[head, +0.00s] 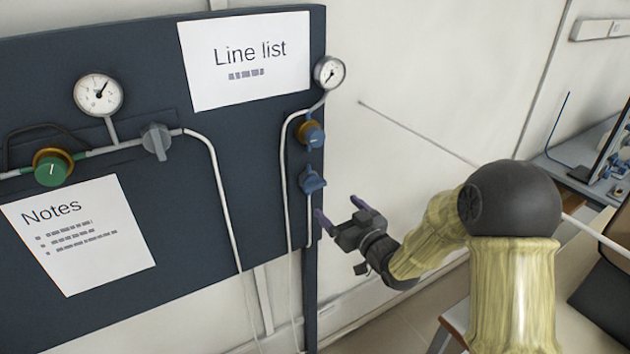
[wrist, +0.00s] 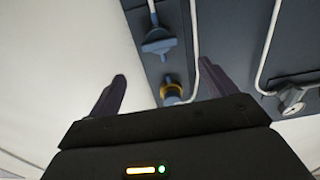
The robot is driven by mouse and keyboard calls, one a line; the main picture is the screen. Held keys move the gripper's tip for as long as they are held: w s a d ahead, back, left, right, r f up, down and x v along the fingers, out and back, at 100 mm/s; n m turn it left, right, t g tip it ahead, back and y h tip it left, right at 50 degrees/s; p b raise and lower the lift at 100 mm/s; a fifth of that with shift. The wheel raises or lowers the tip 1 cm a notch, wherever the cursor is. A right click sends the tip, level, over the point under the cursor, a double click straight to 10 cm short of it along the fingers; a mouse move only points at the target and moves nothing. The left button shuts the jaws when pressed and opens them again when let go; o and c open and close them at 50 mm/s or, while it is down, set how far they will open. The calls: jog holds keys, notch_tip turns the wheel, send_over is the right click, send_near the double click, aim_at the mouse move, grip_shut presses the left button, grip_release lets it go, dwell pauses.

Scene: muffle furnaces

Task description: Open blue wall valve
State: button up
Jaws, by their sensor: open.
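The blue wall valve (head: 312,180) has a small wing handle and sits near the right edge of the dark wall panel. It also shows in the wrist view (wrist: 158,46), near the top between the finger directions. A blue round knob with a brass ring (head: 311,134) is just above the valve in the head view; it also shows in the wrist view (wrist: 173,92). My gripper (head: 337,208) is open and empty, a little below and right of the valve. Its two dark fingers (wrist: 161,72) are spread apart in the wrist view, and neither appears to hold the valve.
The dark panel (head: 110,50) carries a gauge (head: 329,72), another gauge (head: 99,95), a grey valve (head: 156,140), a green knob (head: 53,167) and pipes. Paper sheets hang on it. White wall (head: 420,70) lies right of the panel. A desk (head: 560,150) stands at far right.

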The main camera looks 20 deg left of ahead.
aim_at(317, 186)
jog(key=p+x, duration=0.4)
jog(key=x, duration=0.8)
jog(key=shift+w, duration=0.1)
jog(key=c, duration=1)
